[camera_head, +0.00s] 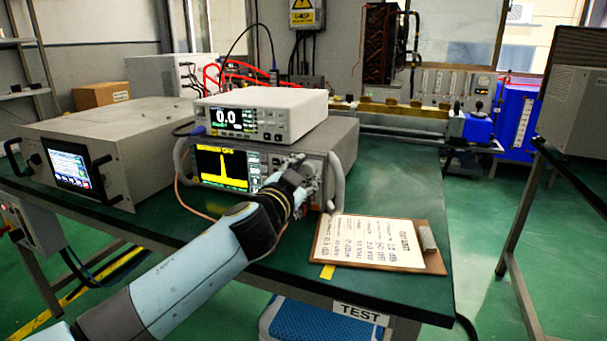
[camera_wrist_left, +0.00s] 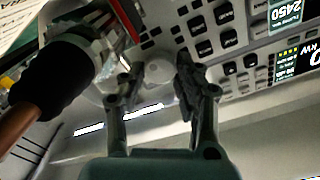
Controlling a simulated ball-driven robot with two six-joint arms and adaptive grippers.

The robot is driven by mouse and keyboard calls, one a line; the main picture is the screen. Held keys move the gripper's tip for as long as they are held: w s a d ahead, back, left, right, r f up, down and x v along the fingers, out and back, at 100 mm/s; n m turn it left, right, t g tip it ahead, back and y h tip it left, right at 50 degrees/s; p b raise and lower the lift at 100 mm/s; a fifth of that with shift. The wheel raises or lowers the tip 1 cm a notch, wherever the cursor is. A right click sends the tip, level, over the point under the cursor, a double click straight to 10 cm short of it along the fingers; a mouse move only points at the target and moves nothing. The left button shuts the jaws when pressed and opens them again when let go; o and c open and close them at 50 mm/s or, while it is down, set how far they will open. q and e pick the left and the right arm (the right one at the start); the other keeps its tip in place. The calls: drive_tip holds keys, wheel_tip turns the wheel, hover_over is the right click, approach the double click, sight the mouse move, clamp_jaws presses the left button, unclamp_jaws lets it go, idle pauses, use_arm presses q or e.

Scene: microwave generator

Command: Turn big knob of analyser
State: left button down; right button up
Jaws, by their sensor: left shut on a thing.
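The analyser (camera_head: 342,150) is a grey box with a yellow spectrum trace on its dark screen (camera_head: 221,168). It stands on the green table under a smaller white meter. My left gripper (camera_head: 305,178) is at the right part of the analyser's front panel and covers the knob area in the head view. In the left wrist view the round grey knob (camera_wrist_left: 158,71) sits between the two fingertips of my left gripper (camera_wrist_left: 157,82), which is shut on it. The knob's turn angle cannot be read. My right gripper is in neither view.
The white meter (camera_head: 292,101) reads 0.0 on top of the analyser. A black connector with a brown cable (camera_wrist_left: 52,82) is close to the left finger. A clipboard (camera_head: 375,243) lies at the front right. Another instrument (camera_head: 120,140) stands at the left.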

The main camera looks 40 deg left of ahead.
use_arm(q)
drive_tip(key=m, duration=0.6)
drive_tip(key=shift+f, duration=0.1)
drive_tip(key=shift+m, duration=0.3)
idle(0.3)
drive_tip(key=c, duration=0.9)
unclamp_jaws()
drive_tip(key=shift+d, duration=0.1)
drive_tip(key=shift+c, duration=0.2)
drive_tip(key=v, duration=1.2)
